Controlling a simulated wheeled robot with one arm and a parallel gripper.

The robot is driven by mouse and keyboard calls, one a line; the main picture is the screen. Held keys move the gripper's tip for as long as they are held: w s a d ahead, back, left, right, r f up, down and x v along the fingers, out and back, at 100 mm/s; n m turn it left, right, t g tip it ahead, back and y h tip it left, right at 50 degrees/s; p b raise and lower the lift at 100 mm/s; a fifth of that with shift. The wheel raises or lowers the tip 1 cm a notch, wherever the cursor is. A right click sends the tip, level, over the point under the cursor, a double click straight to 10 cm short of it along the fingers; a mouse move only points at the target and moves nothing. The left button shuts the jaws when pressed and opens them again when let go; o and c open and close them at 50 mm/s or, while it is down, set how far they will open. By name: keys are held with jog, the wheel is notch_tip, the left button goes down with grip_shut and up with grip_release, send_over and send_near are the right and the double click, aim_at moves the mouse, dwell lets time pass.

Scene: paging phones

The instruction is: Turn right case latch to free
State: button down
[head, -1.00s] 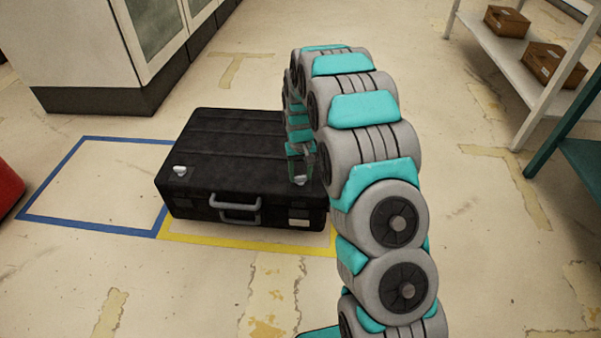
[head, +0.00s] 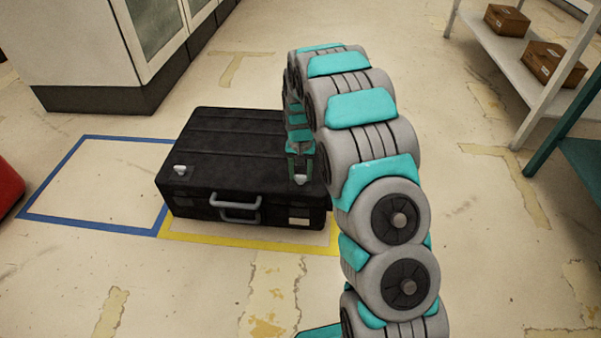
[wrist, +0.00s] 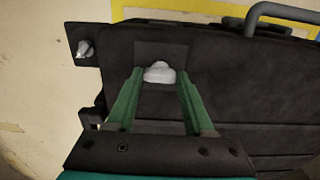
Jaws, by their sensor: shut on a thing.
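The black case (head: 235,150) lies flat on the floor inside a yellow outline, with its grey handle (head: 238,212) on the near side. The right case latch (head: 301,179) is a small pale knob near the case's near right corner. My gripper (head: 301,172) is down at it from above. In the wrist view the right latch (wrist: 160,74) sits between the tips of my green fingers (wrist: 160,79), and the jaws are shut on it. The exact contact is hard to see. The left case latch (head: 180,170) stands near the case's near left corner. My arm hides the case's right side.
An empty blue floor outline (head: 95,180) lies left of the case. A white cabinet (head: 85,45) stands behind. A shelf (head: 497,60) with brown boxes (head: 555,64) stands at the right. In the wrist view, a dark plate with a silver knob (wrist: 85,48) shows beside the latch.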

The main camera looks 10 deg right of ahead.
aim_at(301, 176)
jog(key=shift+c, duration=1.4)
grip_release()
notch_tip(301, 176, up, 7)
jog(key=shift+w+r, duration=0.1)
jog(key=shift+r, duration=0.3)
